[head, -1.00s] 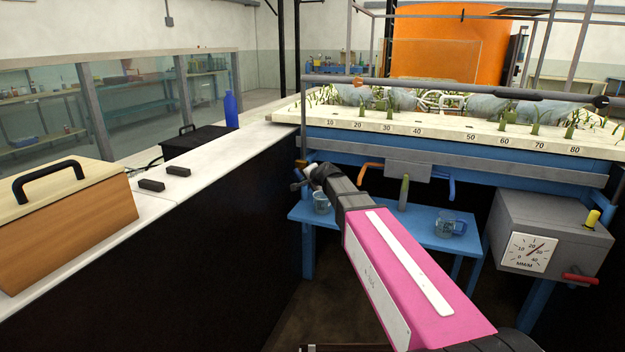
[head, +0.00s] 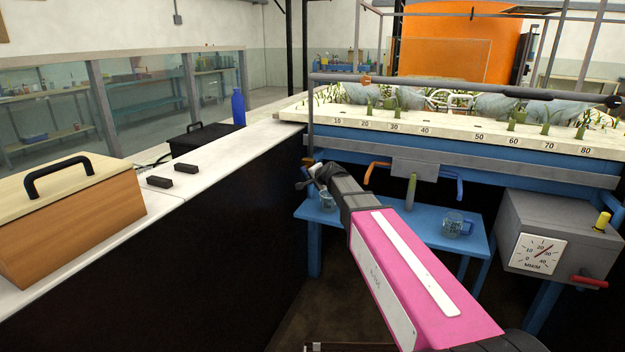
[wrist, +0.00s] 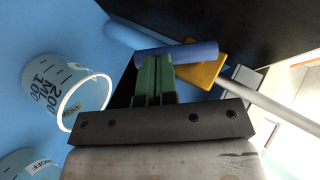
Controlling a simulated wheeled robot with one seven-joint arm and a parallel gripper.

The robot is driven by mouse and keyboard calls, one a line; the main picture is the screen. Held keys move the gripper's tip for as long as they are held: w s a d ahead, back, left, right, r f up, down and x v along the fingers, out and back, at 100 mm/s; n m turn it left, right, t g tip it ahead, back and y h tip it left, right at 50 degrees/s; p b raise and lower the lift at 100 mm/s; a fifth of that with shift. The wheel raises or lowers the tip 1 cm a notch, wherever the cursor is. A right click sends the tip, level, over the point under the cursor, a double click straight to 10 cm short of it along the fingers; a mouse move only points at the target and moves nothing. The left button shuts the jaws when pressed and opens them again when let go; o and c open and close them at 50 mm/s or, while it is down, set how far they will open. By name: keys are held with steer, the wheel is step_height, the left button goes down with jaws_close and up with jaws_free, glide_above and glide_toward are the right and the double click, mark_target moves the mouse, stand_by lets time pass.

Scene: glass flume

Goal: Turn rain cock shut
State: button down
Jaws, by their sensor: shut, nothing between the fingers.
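The rain cock appears to be the brass-coloured body (wrist: 203,72) with a blue bar handle (wrist: 190,53) on a grey pipe (wrist: 245,97) in the wrist view. The handle lies at a slant to the pipe in that picture. My gripper (wrist: 155,62) is shut, its green fingers side by side with their tips at the handle's left part. I cannot tell whether they touch it. In the head view my gripper (head: 312,173) is by the foot of the upright pipe at the flume's left corner. A bit of brass (head: 308,162) shows there; the handle is hidden.
Measuring jugs (head: 456,224) stand on a low blue table (head: 430,236) below the flume. Orange (head: 375,171) and blue (head: 451,180) levers hang under the flume edge. A grey gauge box (head: 570,232) stands right. The white-topped bench (head: 225,153) is close on the left.

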steer(key=shift+a+f, duration=0.15)
steer(key=shift+f, duration=0.2)
steer(key=shift+w+a+f, duration=0.3)
steer(key=shift+a+f, duration=0.4)
stand_by(0.6)
steer(key=shift+a, duration=0.1)
